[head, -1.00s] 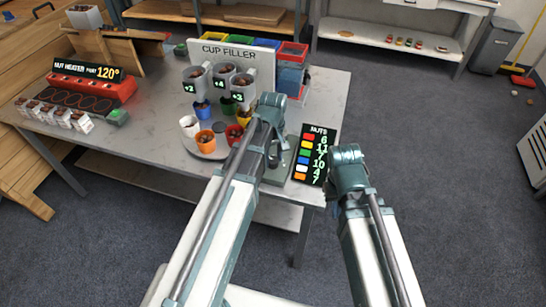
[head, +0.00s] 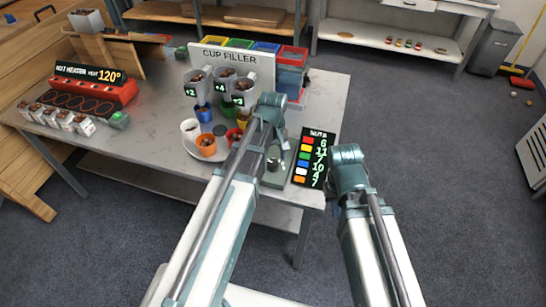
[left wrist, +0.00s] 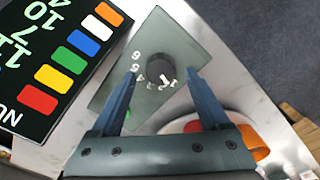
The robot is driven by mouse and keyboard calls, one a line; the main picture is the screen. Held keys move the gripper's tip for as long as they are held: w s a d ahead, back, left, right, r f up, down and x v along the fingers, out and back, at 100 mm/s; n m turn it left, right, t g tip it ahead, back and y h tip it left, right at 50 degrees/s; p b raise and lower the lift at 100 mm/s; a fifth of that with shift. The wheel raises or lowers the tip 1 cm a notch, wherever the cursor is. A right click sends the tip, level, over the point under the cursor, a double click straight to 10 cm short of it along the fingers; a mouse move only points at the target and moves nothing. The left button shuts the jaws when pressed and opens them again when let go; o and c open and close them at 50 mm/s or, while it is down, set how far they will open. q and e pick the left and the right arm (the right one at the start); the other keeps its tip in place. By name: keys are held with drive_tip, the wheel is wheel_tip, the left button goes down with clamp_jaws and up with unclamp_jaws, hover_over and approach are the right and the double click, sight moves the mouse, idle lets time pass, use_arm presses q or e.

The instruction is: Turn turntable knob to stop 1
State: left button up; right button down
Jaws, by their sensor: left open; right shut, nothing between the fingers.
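The dark round knob (left wrist: 158,70) sits on a grey-green plate (left wrist: 193,45) with white numbers 1 to 6 around part of it. The knob has a small white mark on the side near the low numbers; which number it points to is hard to tell. My left gripper (left wrist: 164,78) is open, its two fingers on either side of the knob, with gaps showing. In the head view, the knob (head: 273,163) stands below my left gripper (head: 280,147). The turntable (head: 209,156) carries several coloured cups. My right arm is in the head view, but its fingers are not visible.
A black nuts board (head: 316,158) lies right of the knob plate. The cup filler (head: 229,57) stands behind the turntable. The nut heater (head: 92,86) is at the table's left. Bare tabletop (head: 150,115) lies between heater and turntable.

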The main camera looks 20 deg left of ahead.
sight(273, 163)
use_arm(q)
wheel_tip(273, 163, up, 12)
drive_tip(key=p, duration=1.1)
use_arm(e)
wheel_tip(273, 163, up, 12)
use_arm(q)
drive_tip(key=shift+s, duration=0.1)
